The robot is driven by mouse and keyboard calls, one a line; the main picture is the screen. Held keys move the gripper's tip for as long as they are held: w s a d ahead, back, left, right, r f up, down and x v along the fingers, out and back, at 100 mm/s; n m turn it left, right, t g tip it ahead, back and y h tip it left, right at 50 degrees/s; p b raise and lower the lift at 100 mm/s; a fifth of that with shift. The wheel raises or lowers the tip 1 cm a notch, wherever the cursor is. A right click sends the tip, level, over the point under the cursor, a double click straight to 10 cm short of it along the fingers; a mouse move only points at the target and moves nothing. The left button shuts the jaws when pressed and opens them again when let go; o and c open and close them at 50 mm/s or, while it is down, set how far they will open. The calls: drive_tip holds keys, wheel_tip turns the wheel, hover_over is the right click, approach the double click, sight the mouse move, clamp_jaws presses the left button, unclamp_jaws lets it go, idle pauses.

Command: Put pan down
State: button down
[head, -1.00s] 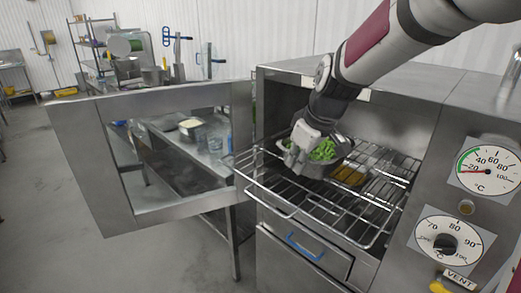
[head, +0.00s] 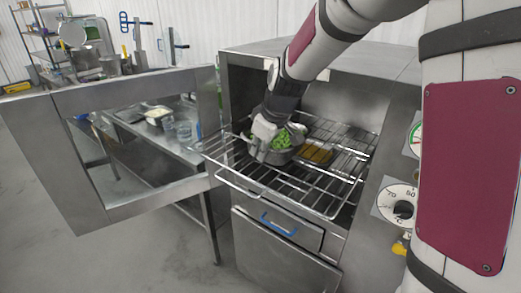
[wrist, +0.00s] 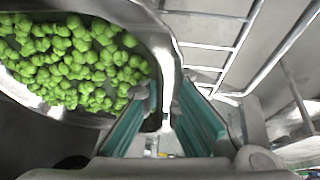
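The metal pan (head: 284,156) with green pieces (head: 278,139) in it is at the left front part of the oven's wire rack (head: 330,196). It looks level, on or just above the bars; I cannot tell which. My gripper (head: 262,136) is at the pan's near left side. In the wrist view, the pan (wrist: 150,38) fills the upper left, and the teal fingers of my gripper (wrist: 166,108) stand either side of its metal handle and look closed on it. The handle is partly hidden by the fingers.
A tray with yellow-brown contents (head: 317,152) sits on the rack right of the pan. The oven door (head: 135,214) stands open at the left. Rack room is free in front and to the right. A table (head: 180,151) with containers is behind the door.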

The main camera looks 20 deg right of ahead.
drive_tip(key=c, duration=2.2)
unclamp_jaws()
drive_tip(key=shift+f, duration=0.1)
drive_tip(key=shift+c, duration=0.2)
drive_tip(key=o, duration=0.4)
drive_tip(key=shift+o, duration=0.2)
drive_tip(key=shift+r, duration=0.35)
drive_tip(key=b+v, duration=0.1)
drive_tip(key=v, duration=1.1)
drive_tip(key=s+f+m+t+h, duration=0.1)
drive_tip(key=s+m, duration=0.6)
drive_tip(key=s, duration=1.6)
drive_tip(key=shift+s+a+f, duration=0.2)
drive_tip(key=shift+s, duration=0.15)
